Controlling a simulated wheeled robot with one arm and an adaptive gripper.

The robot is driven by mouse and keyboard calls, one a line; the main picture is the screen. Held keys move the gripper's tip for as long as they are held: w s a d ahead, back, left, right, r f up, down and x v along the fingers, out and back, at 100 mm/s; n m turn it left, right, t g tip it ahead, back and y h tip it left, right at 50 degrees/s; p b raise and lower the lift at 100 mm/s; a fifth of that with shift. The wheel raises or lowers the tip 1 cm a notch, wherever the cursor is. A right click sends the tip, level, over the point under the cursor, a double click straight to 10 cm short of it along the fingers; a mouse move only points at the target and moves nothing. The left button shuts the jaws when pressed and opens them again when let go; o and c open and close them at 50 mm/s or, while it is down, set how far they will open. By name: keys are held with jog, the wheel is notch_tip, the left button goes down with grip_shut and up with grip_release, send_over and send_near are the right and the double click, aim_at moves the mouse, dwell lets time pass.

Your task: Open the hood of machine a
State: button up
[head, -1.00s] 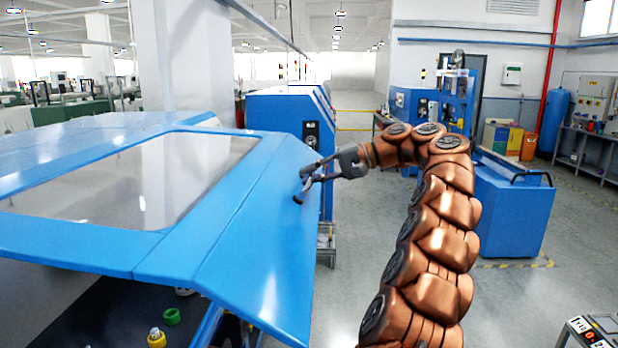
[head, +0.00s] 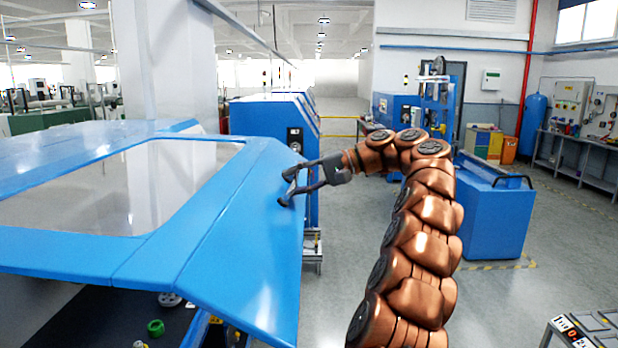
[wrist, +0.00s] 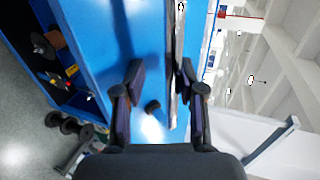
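The hood of the machine is a large blue panel (head: 215,225) with a clear window (head: 120,190), on the left in the head view. It stands raised, with a dark gap under its front edge. My gripper (head: 284,186) is at the hood's right edge, with its fingers apart. In the wrist view, my gripper (wrist: 161,72) has one finger over the blue face (wrist: 95,35) and the other beyond a thin grey edge. A small black knob (wrist: 152,106) shows between the fingers. Whether the fingers touch the hood cannot be told.
Under the hood are a green ring (head: 155,328) and other small parts. A blue cabinet (head: 265,118) stands behind. A blue cart (head: 495,215) is to the right of my arm. Grey floor (head: 350,285) lies open between machine and cart.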

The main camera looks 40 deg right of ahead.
jog(key=shift+v, duration=1.2)
jog(key=shift+s+d+r, duration=0.3)
jog(key=shift+s+d, duration=0.05)
jog(key=shift+d, duration=0.2)
jog(key=v, duration=0.3)
jog(key=shift+d, duration=0.2)
